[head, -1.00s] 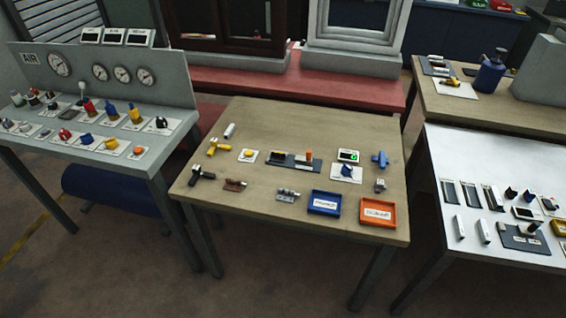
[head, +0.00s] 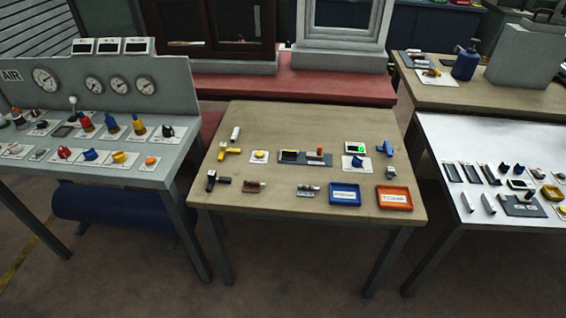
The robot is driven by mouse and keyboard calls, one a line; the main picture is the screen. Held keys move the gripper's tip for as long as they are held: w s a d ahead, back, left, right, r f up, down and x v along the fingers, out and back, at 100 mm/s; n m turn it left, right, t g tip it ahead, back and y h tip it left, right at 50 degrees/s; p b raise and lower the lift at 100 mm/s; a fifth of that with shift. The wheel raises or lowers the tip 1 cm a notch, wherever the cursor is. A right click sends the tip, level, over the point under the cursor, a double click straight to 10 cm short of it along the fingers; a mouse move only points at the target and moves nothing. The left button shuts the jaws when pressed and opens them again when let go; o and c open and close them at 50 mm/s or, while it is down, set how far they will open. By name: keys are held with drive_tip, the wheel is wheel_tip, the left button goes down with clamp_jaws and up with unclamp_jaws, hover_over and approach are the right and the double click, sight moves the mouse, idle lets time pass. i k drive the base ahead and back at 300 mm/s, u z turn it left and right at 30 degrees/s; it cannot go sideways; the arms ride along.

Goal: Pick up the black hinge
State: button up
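A small black L-shaped part (head: 217,181) lies at the front left of the wooden table (head: 270,212) in the head view. It has the same general form as a yellow part (head: 230,154) behind it and a blue part (head: 385,149) at the right. To its right lie a brown hinge-like part (head: 254,187) and a grey metal hinge-like part (head: 308,190). I cannot tell for sure which small black piece is the black hinge; several dark pieces also lie on the white table (head: 455,215). My gripper is not in view.
A blue tray (head: 345,187) and an orange tray (head: 408,197) stand at the table's front right. A gauge bench (head: 105,178) stands at the left. Another wooden table (head: 520,105) is at the back right. Floor shows in front of the table.

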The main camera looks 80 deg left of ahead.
sight(285, 151)
drive_tip(key=k, duration=1.55)
drive_tip(key=u, duration=2.5)
drive_tip(key=i, duration=0.65)
drive_tip(key=z, duration=0.35)
